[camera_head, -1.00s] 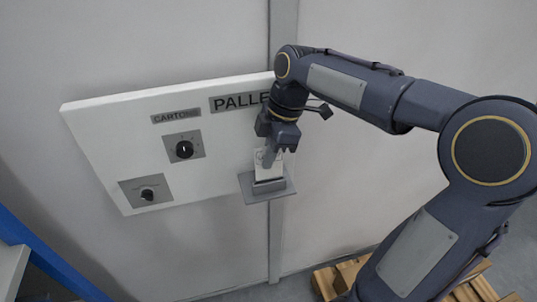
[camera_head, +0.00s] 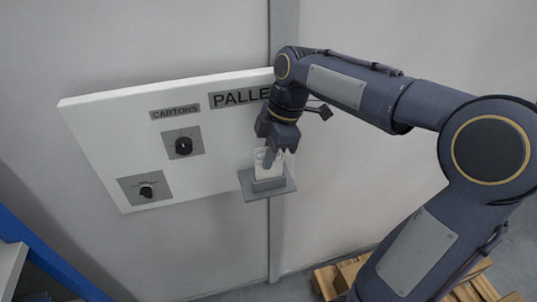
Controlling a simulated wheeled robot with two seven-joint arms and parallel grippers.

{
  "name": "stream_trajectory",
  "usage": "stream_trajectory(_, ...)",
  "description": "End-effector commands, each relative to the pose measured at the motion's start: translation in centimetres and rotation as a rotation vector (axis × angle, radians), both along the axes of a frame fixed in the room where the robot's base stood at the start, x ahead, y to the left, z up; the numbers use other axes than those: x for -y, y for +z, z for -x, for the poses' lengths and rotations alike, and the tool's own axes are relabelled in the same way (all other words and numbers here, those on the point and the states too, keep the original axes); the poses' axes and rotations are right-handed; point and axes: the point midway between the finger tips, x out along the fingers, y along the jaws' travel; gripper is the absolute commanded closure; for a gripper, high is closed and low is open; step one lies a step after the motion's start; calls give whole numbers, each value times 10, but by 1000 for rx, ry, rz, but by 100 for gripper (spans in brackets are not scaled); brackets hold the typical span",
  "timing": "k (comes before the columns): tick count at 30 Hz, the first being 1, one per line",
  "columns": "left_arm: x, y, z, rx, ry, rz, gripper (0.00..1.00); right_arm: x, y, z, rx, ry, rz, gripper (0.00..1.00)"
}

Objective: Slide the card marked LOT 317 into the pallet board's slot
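The pallet board (camera_head: 225,150) is a large white tilted panel with a sign reading "PALLE…", partly hidden by my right arm. A grey slot holder (camera_head: 268,194) juts out at its lower right edge. A small white card (camera_head: 262,172) stands upright at the holder, its lower edge at the holder's block. Its marking is too small to read. My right gripper (camera_head: 270,161) is directly above the holder, with a finger in front of the card's upper part. The far side of the grip is hidden, so I cannot tell whether it is shut on the card. My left gripper is not in view.
The board also carries a "CARTONS" label (camera_head: 175,112) and two black rotary knobs (camera_head: 184,146) on grey plates. A wooden pallet (camera_head: 327,283) lies on the floor at lower right. A blue frame (camera_head: 45,262) stands at lower left.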

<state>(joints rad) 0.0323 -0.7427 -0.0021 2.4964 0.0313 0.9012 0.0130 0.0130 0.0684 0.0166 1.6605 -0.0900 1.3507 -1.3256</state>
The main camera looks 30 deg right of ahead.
Motion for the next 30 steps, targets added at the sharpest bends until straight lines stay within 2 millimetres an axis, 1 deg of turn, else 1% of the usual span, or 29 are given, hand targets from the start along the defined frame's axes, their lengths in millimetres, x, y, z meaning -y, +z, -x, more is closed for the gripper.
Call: stream_trajectory(30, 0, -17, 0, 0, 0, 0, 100, 0, -21, 0, -1, 0, 0, 100)
